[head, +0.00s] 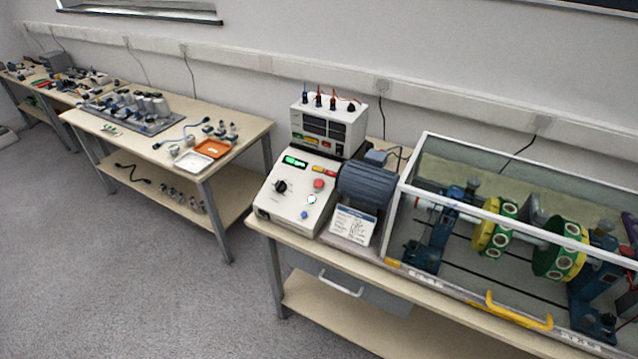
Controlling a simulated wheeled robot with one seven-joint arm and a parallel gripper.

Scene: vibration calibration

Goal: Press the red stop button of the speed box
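The speed box (291,207) is a white sloped-front unit on the near bench in the head view. Its red stop button (319,184) is a round red knob on the right part of the sloped panel. The panel also carries a green lit display (295,162), a black dial (281,186), a small white round control (311,199) and a blue one (304,215). Nothing covers the red button. My gripper is not in view.
A white instrument (329,124) with leads stands behind the speed box. A blue-grey motor (367,187) and a label card (353,225) sit at its right. A clear-walled rig (500,205) fills the bench's right. Grey floor (130,270) is open at left.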

